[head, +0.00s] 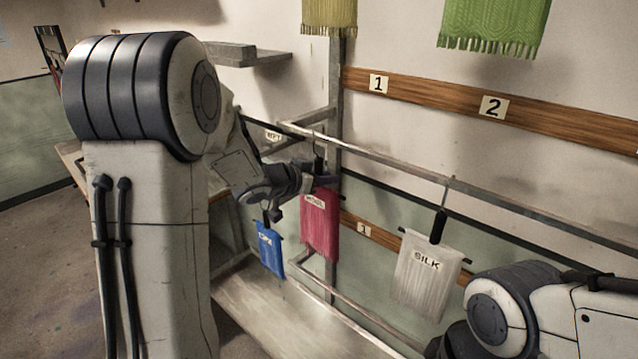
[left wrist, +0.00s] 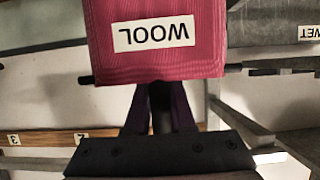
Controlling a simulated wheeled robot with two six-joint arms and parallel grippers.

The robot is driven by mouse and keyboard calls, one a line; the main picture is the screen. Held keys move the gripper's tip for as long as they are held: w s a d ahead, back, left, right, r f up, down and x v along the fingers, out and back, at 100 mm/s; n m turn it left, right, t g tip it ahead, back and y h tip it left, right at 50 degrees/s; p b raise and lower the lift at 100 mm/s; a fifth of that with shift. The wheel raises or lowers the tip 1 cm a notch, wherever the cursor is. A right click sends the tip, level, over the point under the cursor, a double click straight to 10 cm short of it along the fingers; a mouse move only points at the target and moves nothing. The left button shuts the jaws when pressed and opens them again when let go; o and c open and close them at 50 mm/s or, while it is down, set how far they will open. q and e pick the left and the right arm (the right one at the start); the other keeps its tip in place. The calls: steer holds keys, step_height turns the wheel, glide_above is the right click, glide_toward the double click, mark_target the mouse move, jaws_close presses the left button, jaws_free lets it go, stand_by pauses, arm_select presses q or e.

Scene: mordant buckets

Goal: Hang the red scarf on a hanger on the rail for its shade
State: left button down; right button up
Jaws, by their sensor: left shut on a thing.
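The red scarf (head: 319,232), labelled WOOL, hangs from a dark hanger near the left end of the metal rail (head: 390,163). It also shows close up in the left wrist view (left wrist: 205,55), with the hanger's dark bar (left wrist: 86,79) along its edge. My left gripper (head: 318,183) is shut on the hanger's dark grip (left wrist: 161,108), just above the scarf. The hanger's hook reaches up near the rail; I cannot tell whether it rests on it. My right arm enters at the lower right, but its gripper is not visible.
A blue scarf (head: 269,250) hangs left of the red one. A white scarf (head: 428,272) labelled SILK hangs from the rail further right. Wall boards carry plates 1 (head: 379,84) and 2 (head: 493,107). Yellow (head: 329,14) and green (head: 494,25) cloths hang above. Rail between red and white is clear.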

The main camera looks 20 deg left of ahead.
arm_select(q)
steer(key=shift+w+d+f+b, duration=0.2)
steer(key=shift+w+f+b, duration=0.25)
steer(key=shift+w+f, duration=0.1)
steer(key=shift+w+d+f+b, duration=0.2)
steer(key=shift+w+f+b, duration=0.2)
steer(key=shift+w+f, duration=0.1)
steer(key=c, duration=0.7)
jaws_free()
